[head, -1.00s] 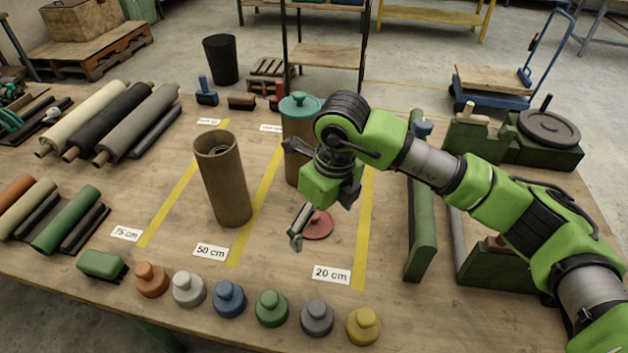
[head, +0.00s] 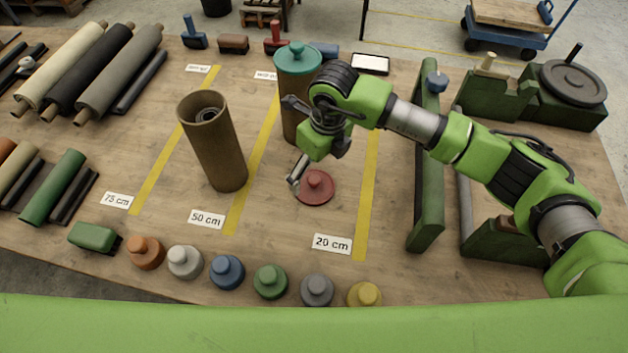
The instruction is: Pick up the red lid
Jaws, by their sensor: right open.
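The red lid (head: 315,188) lies flat on the wooden table, knob up, between the 50 cm and 20 cm yellow lines. My right gripper (head: 296,140) is open and empty, just above and behind the lid in the picture. One finger reaches down beside the lid's left edge; I cannot tell whether it touches. The other finger points left, near the tall container with the teal lid. My left gripper is not in view.
The brown container with the teal lid (head: 296,65) stands close behind my gripper. An open brown tube (head: 212,140) stands to the left. Several coloured lids line the front edge, including a green one (head: 270,281). A green rail (head: 427,165) stands to the right.

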